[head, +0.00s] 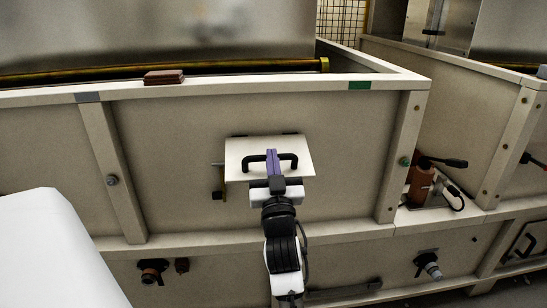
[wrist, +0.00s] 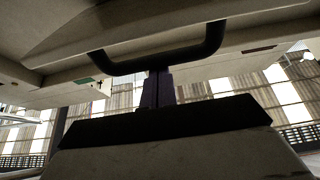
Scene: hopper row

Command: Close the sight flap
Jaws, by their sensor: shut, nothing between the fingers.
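The sight flap (head: 239,148) is a pale plate on the front panel of the hopper. Dark hinges show along its top edge, and it stands tilted out from the panel. Its black bar handle (head: 290,157) faces me; the handle also crosses the upper part of the wrist view (wrist: 110,66). My gripper (head: 271,152) has purple fingers, shut together with nothing between them. The fingers overlap the middle of the handle in the head view. In the wrist view the fingertips (wrist: 157,75) are at the bar; contact is unclear. The opening behind the flap is hidden.
A brass-coloured fitting (head: 218,182) shows at the flap's lower left. A brown block (head: 164,77) lies on the top rail. A reddish device with a black lever (head: 421,184) stands at right. Pipe fittings (head: 152,270) (head: 429,266) stick out below.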

